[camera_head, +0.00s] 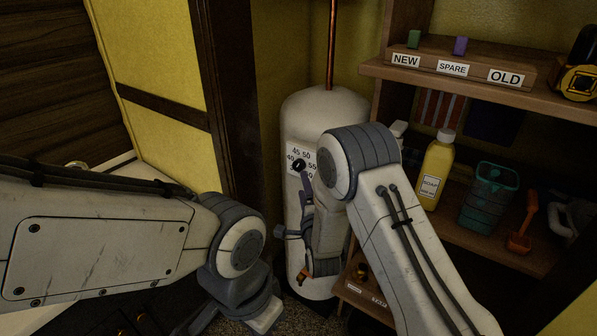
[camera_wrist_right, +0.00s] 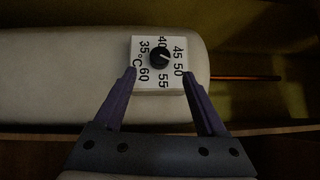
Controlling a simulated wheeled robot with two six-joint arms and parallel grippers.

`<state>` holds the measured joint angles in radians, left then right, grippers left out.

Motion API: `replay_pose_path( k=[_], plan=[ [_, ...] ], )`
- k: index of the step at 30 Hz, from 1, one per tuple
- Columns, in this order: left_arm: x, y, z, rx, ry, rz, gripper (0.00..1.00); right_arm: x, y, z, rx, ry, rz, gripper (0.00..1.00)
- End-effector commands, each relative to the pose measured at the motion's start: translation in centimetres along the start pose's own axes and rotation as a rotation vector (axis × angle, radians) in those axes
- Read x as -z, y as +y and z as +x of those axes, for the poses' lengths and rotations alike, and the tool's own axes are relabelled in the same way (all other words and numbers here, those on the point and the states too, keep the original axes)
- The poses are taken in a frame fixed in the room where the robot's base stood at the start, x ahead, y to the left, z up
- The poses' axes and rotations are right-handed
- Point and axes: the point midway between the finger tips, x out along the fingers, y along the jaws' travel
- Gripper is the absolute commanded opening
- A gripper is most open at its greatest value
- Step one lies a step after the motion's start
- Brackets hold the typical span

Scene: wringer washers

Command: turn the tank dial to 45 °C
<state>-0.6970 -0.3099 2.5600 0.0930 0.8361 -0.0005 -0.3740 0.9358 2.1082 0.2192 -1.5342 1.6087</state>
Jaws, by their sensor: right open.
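The white tank (camera_head: 299,120) stands upright in the corner. Its black dial (camera_head: 299,165) sits on a white plate numbered 35 to 60 °C. In the right wrist view, the dial (camera_wrist_right: 159,57) is beyond the fingertips and between them in the picture. Its pale mark points toward the upper right, roughly at 45; the exact reading is too small to tell. My right gripper (camera_head: 292,205) is open and empty in front of the tank; its purple-grey fingers (camera_wrist_right: 159,75) are spread. My left gripper (camera_head: 232,318) is low at the bottom edge, its fingers unclear.
A wooden shelf (camera_head: 470,80) at the right holds NEW, SPARE and OLD labels, a yellow soap bottle (camera_head: 435,165), a teal basket (camera_head: 488,195) and an orange scoop (camera_head: 523,225). A copper pipe (camera_head: 332,45) rises from the tank. A dark post (camera_head: 225,100) stands left of it.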

Motion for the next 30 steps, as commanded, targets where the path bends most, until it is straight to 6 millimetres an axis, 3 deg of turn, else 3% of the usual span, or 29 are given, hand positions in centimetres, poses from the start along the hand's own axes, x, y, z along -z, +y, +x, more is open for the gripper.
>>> replay_pose_path(
  k=[6,12,18,26,27,30],
  plan=[
    [0.1,0.1,-1.2,0.0,0.0,0.0,0.0,0.0,-0.2,4.2,0.001,0.001,-0.002,0.74],
    [0.1,0.1,-1.8,0.0,0.0,0.0,0.0,0.0,-0.1,7.0,-0.001,0.0,-0.003,0.74],
    [0.1,0.1,-1.9,0.0,0.0,0.0,0.0,0.0,0.0,8.3,-0.002,-0.001,-0.004,0.74],
    [0.1,0.1,-1.9,0.0,0.0,0.0,0.0,0.0,0.0,8.4,-0.003,-0.001,-0.005,0.74],
    [0.1,0.1,-1.9,0.0,0.0,0.0,0.0,0.0,0.0,8.4,-0.003,-0.001,-0.005,0.66],
    [0.1,0.1,-1.9,0.0,0.0,0.0,0.0,0.0,0.0,8.4,-0.003,-0.001,-0.004,0.28]
  ],
)
